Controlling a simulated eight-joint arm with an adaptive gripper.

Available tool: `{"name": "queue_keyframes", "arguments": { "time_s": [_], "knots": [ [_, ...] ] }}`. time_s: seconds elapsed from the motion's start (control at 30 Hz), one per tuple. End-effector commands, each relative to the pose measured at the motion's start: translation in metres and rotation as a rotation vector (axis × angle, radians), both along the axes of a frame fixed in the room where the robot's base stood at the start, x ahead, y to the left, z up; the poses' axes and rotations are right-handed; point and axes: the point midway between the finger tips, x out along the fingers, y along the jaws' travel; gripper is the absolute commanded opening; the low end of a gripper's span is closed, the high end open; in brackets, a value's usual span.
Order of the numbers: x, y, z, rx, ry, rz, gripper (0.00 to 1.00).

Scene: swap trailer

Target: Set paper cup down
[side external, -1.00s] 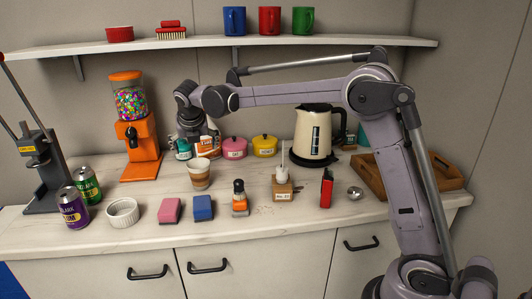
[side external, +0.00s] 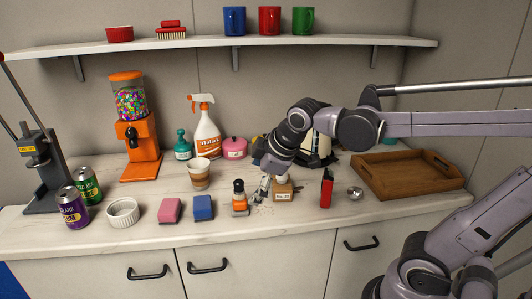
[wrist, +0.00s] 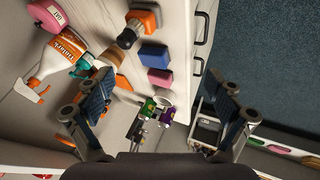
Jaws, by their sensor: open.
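The paper cup (side external: 199,174), with brown and cream bands, stands upright on the counter, left of centre in the side view. In the wrist view it appears to be the brownish shape (wrist: 109,58) by the left finger, partly hidden. My gripper (side external: 262,190) is low over the counter to the right of the cup, apart from it, between the small orange bottle and the wooden block. In the wrist view my gripper (wrist: 160,102) has its fingers spread wide with nothing between them.
The orange bottle (side external: 240,198) and wooden block (side external: 282,191) stand close to my gripper. Blue (side external: 203,208) and pink (side external: 169,210) sponges lie in front of the cup. A spray bottle (side external: 207,135) stands behind it. A wooden tray (side external: 405,178) is at right.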

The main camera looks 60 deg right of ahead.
Motion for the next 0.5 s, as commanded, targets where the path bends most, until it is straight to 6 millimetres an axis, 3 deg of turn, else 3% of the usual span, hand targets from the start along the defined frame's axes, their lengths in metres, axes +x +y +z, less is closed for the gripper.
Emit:
{"name": "queue_keyframes", "arguments": {
  "time_s": [0.1, 0.2, 0.5],
  "knots": [
    [-0.035, 0.006, -0.021, 0.177, -0.038, -0.209, 0.92],
    [-0.054, 0.01, -0.035, 0.303, -0.06, -0.352, 0.92],
    [-0.073, 0.014, -0.052, 0.447, -0.078, -0.519, 0.92]
  ]
}}
